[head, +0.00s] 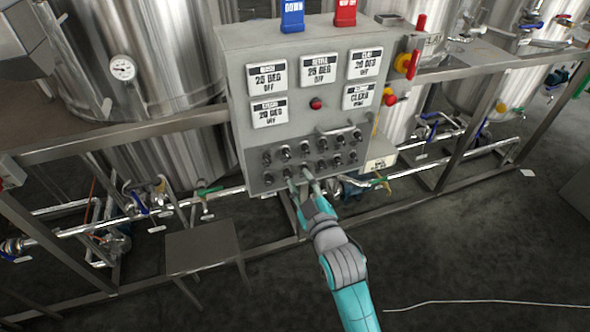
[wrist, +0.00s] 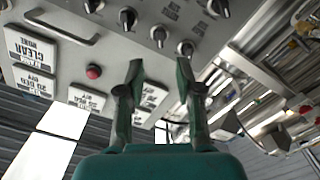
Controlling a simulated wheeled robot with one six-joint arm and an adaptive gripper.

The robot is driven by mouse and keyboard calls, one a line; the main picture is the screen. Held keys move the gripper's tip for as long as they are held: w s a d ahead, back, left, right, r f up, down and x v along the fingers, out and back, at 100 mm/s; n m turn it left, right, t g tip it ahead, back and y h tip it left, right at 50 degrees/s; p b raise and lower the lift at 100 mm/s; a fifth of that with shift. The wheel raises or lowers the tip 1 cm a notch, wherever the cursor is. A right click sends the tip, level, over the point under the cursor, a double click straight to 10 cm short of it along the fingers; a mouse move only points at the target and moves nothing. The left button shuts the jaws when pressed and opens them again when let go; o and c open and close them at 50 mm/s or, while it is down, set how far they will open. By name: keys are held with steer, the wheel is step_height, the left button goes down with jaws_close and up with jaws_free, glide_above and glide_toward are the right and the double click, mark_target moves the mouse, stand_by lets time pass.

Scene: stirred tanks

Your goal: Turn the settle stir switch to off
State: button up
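The grey control panel (head: 300,133) carries two rows of small black rotary switches (head: 322,150) on its lower front. Their labels are too small to read, so I cannot tell which is the settle stir switch. My gripper (head: 299,181) is at the panel's lower edge, just below the lower row, with its fingers apart. In the wrist view my gripper (wrist: 158,66) is open and empty. Another knob (wrist: 186,48) is close to the right fingertip. I cannot tell whether either finger touches a knob.
Several white display plates (head: 321,68) read degrees and OFF. A red button (head: 316,104) and a handle bar (head: 336,129) are on the panel. A red-and-yellow switch (head: 406,64) is at its right.

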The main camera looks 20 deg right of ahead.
steer(key=shift+s, duration=1.65)
steer(key=shift+f, duration=0.1)
steer(key=s+f+m, duration=0.1)
steer(key=s+f, duration=0.2)
steer(key=s, duration=0.3)
steer(key=s+f+m+g, duration=0.1)
steer(key=s+f, duration=0.2)
steer(key=s, duration=0.4)
steer(key=s+f+m, duration=0.1)
steer(key=s+f, duration=0.3)
steer(key=s, duration=0.2)
steer(key=s+r+m+g, duration=0.2)
steer(key=s+m, duration=0.1)
steer(key=s, duration=1.9)
steer(key=shift+o, duration=0.3)
